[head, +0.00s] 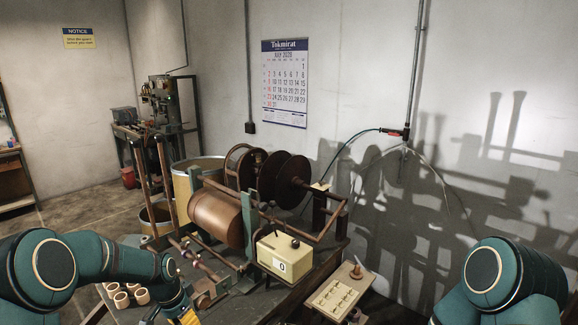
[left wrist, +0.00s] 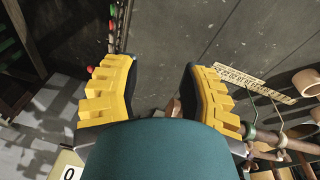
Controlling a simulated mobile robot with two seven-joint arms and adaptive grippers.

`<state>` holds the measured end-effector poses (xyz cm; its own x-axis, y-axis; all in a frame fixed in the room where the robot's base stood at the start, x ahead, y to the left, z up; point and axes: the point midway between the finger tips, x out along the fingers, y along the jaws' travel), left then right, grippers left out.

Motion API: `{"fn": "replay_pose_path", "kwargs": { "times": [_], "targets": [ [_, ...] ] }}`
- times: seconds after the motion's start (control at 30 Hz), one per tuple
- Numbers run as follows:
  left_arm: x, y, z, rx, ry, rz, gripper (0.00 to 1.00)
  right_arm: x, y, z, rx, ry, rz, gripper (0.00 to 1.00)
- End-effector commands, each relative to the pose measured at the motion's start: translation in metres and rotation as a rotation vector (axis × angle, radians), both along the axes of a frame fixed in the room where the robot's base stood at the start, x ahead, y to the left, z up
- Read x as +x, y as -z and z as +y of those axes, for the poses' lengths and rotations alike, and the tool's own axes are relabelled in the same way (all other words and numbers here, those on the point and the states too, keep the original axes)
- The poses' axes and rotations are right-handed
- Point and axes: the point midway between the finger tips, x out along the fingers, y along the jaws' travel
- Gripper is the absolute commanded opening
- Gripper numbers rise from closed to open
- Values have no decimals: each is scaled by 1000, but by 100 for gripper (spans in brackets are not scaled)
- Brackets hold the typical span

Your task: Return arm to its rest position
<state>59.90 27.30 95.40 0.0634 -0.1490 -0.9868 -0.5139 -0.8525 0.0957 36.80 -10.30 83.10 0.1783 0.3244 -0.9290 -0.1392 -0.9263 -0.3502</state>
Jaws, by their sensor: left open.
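My left arm (head: 110,258) reaches in from the lower left of the head view. Its gripper (head: 188,318) shows only as a bit of yellow at the bottom edge, in front of the winding machine. In the left wrist view the two yellow fingers (left wrist: 158,85) stand wide apart with nothing between them. A teal arm link covers the lower middle of that view. My right arm (head: 505,280) shows at the lower right of the head view, beside the bench; its gripper is out of view.
The winding machine (head: 216,219) with dark discs stands on the bench. A cream counter box (head: 284,256) reading 0 and a small tray (head: 338,292) sit at its right. Several tape rolls (head: 122,299) lie near my left arm. A ruler (left wrist: 255,84) shows in the left wrist view.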

Motion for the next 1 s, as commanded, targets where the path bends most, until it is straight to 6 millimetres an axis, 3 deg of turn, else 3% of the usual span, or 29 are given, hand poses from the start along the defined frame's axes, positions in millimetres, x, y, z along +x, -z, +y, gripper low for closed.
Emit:
{"fn": "replay_pose_path", "kwargs": {
  "times": [0.1,0.3,0.4,0.53,0.7,1.0],
  "targets": [
    [-36,54,-49,-75,-102,9,43,-2,6,0,1,-3,4,47],
    [-117,118,-121,-187,-343,30,43,-3,15,1,0,-5,8,47],
    [-161,135,-146,-222,-464,47,43,-4,19,1,0,-7,9,47],
    [-206,145,-163,-246,-589,63,43,-5,22,1,0,-8,12,47],
    [-234,147,-171,-256,-669,70,43,-5,24,1,0,-9,13,47],
    [-237,147,-171,-258,-682,68,43,-5,24,1,0,-9,13,47]
  ]
}}
